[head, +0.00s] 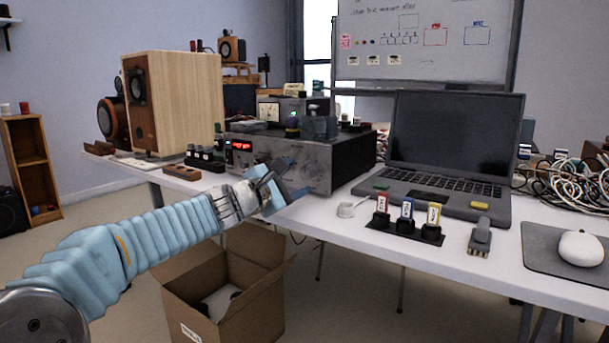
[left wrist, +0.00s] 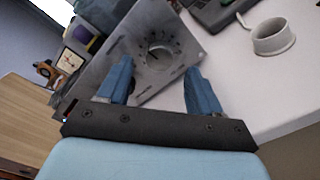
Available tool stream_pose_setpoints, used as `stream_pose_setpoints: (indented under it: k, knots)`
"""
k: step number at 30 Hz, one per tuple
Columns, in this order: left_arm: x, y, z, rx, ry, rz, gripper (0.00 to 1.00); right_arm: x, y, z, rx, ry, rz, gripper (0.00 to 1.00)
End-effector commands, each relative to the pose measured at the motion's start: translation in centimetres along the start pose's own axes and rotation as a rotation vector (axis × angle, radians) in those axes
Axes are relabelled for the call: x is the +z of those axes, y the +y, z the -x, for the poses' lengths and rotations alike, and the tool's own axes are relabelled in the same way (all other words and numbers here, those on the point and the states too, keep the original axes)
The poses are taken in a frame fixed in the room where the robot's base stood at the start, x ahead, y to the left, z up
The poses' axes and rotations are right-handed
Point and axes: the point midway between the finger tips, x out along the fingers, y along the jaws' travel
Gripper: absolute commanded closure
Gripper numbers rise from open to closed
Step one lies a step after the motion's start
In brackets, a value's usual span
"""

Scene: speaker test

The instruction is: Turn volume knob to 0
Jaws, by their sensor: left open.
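The grey amplifier (head: 335,165) with a red lit display stands on the white table in the head view. Its front panel also shows tilted in the left wrist view (left wrist: 118,47). The round volume knob (left wrist: 157,56), ringed by dark scale marks, lies beyond and between my blue fingertips there. In the head view my gripper largely hides the knob. My left gripper (head: 288,182) is open in front of the panel, and both fingers show in the left wrist view (left wrist: 160,68). I cannot tell whether they touch the knob. My right gripper is in neither view.
An open laptop (head: 455,140) stands right of the amplifier. A wooden speaker (head: 185,100) stands at left. An open cardboard box (head: 250,305) is on the floor below.

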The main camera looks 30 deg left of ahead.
Motion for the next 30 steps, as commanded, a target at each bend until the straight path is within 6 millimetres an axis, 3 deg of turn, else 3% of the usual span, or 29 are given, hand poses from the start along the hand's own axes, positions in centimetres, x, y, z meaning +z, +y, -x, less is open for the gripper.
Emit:
stream_pose_setpoints:
  k: [3,7,19,30]
  knots:
    - [0.0,0.0,-2.4,-0.002,0.0,0.001,0.35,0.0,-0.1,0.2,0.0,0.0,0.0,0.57]
    - [0.0,0.0,-4.0,-0.001,0.0,0.0,0.35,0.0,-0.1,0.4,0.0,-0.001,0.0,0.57]
    - [0.0,0.0,-4.8,-0.001,0.001,-0.001,0.35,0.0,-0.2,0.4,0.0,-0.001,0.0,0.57]
    - [0.0,0.0,-4.8,-0.001,0.001,-0.001,0.91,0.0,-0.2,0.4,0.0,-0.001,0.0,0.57]
